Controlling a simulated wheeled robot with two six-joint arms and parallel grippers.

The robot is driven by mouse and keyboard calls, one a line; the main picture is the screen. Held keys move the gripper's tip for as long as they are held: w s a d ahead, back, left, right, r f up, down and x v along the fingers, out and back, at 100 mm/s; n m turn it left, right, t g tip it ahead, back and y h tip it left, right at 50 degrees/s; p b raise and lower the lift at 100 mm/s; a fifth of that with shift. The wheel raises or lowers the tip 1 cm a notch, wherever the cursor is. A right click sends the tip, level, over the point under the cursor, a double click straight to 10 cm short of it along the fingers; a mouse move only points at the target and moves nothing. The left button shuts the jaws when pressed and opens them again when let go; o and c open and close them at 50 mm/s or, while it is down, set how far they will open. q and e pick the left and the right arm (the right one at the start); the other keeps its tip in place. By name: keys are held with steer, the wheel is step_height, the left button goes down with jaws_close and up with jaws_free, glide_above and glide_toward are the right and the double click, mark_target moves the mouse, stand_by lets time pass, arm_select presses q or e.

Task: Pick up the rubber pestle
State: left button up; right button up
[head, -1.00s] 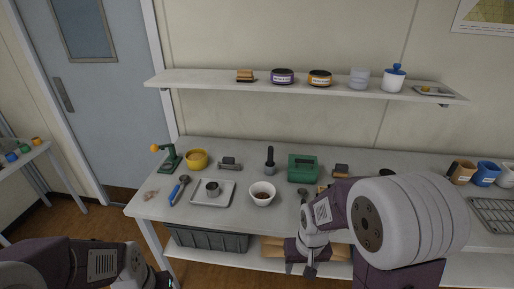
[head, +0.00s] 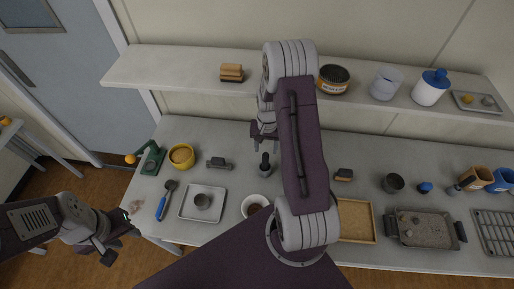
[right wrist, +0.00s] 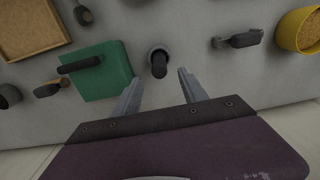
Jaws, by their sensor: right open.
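The rubber pestle (head: 265,160) is dark and stands upright in a grey holder (head: 265,171) on the bench. In the right wrist view the pestle (right wrist: 159,68) is seen nearly end-on from above, between and just beyond the fingertips. My right gripper (head: 265,145) is open and empty, above and slightly behind the pestle. It also shows in the right wrist view (right wrist: 160,76), with one finger on each side and apart from the pestle. My left gripper (head: 121,244) is open and empty off the bench's front left edge.
A white bowl (head: 248,201), partly hidden by my right arm, stands in front of the pestle. A green box (right wrist: 105,85) is beside it. A metal tray (head: 188,214) with a cup and a yellow bowl (head: 182,163) are left. A shelf (head: 180,80) hangs behind.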

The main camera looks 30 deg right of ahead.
mark_target(266, 153)
steer(key=shift+s+a+f+p, duration=0.35)
steer(key=shift+s+f+p, duration=0.1)
steer(key=shift+s+f, duration=0.15)
steer(key=f, duration=0.1)
steer(key=w+f, duration=0.1)
steer(key=shift+d+f, duration=0.3)
steer(key=shift+w+d+f, duration=0.1)
steer(key=shift+d+f, duration=0.05)
steer(key=shift+f, duration=0.1)
steer(key=shift+f+p, duration=0.15)
steer(key=shift+p, duration=0.35)
steer(key=f, duration=0.1)
steer(key=f+p, duration=0.2)
steer(key=shift+s+a+f, duration=0.2)
steer(key=shift+s+a, duration=0.05)
steer(key=shift+a, duration=0.05)
steer(key=shift+f, duration=0.4)
steer(key=shift+w+d+f, duration=0.2)
steer(key=shift+f, duration=0.05)
arm_select(q)
step_height(266, 153, up, 4)
steer(key=shift+s+f, duration=0.1)
steer(key=shift+s, duration=0.05)
arm_select(e)
steer(key=shift+s+a+r, duration=0.1)
jaws_close()
